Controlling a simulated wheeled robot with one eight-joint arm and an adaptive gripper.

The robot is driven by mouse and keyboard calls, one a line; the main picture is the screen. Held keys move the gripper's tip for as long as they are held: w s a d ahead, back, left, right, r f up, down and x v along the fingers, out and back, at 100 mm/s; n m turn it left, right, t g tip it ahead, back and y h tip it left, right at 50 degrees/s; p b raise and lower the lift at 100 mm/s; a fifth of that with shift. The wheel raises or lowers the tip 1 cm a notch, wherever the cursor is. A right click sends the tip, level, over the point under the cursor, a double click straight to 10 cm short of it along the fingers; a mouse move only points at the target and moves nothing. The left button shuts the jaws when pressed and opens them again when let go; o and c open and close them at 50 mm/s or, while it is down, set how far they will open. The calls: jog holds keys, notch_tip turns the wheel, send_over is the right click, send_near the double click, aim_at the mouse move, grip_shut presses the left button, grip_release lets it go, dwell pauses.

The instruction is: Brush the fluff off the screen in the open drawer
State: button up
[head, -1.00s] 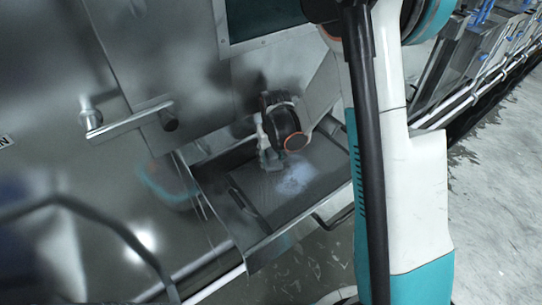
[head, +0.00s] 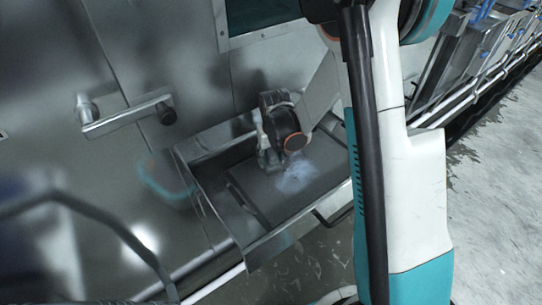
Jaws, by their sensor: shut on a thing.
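The open drawer (head: 258,251) juts out from the steel machine and holds a flat dark screen (head: 325,170). A pale patch of fluff (head: 294,178) lies on the screen near its middle. My gripper (head: 268,160) is over the screen, pointing down, just to the upper left of the fluff. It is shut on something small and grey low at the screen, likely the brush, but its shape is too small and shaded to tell. My wrist hides part of the drawer's back.
A lever handle (head: 128,118) sticks out of the steel panel on the left. The drawer's front has a dark handle (head: 333,214). A dark curved rail (head: 95,212) crosses the lower left. Open floor (head: 490,200) lies at the right.

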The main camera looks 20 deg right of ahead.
jog(key=shift+f, duration=0.1)
